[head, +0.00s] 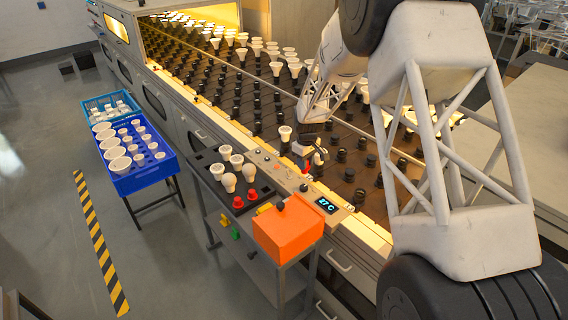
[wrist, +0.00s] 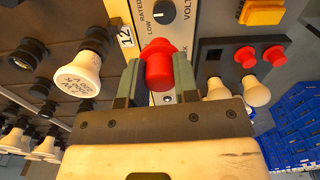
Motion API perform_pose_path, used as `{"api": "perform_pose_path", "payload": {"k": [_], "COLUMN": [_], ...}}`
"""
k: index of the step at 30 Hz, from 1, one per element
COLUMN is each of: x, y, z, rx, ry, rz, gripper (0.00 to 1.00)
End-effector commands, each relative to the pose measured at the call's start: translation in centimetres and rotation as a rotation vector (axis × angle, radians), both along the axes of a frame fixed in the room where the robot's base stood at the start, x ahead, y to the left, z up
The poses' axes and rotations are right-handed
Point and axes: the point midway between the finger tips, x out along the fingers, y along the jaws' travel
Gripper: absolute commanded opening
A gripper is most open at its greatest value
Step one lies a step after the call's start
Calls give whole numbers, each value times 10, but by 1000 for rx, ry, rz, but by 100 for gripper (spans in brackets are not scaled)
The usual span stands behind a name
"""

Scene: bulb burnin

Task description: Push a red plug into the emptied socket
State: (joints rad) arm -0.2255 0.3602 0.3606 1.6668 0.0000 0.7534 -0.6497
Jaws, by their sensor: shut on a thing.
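My gripper (wrist: 158,78) is shut on a red plug (wrist: 159,66), which sits between its two fingers in the wrist view. In the head view my gripper (head: 309,152) is low over the front edge of the rack, with a bit of the red plug (head: 307,166) showing. In the wrist view the plug is in front of a grey panel with a dial, and no socket shows under it. Black sockets without bulbs (wrist: 28,53) show at the left. I cannot tell which is the emptied one. A white bulb (wrist: 80,74) sits in a socket near the tag 12.
A black tray (head: 206,160) beside the rack holds white bulbs (head: 229,182) and two more red plugs (head: 251,195). An orange box (head: 288,228) stands near the 27 C display (head: 326,205). A blue crate (head: 150,181) is at the left. Bulbs crowd the rack behind.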

Motion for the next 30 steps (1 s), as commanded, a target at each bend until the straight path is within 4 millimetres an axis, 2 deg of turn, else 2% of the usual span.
{"api": "perform_pose_path", "payload": {"k": [1,6,18,24,30], "x": [-1,-7,-31,-42,-46], "y": [-17,-66,-172,-202,-213], "z": [3,10,24,28,29], "rx": [0,0,-1,0,-1], "ry": [-1,-1,1,0,1], "rz": [-23,-93,-250,-299,-317], "gripper": [6,6,6,6,6]}}
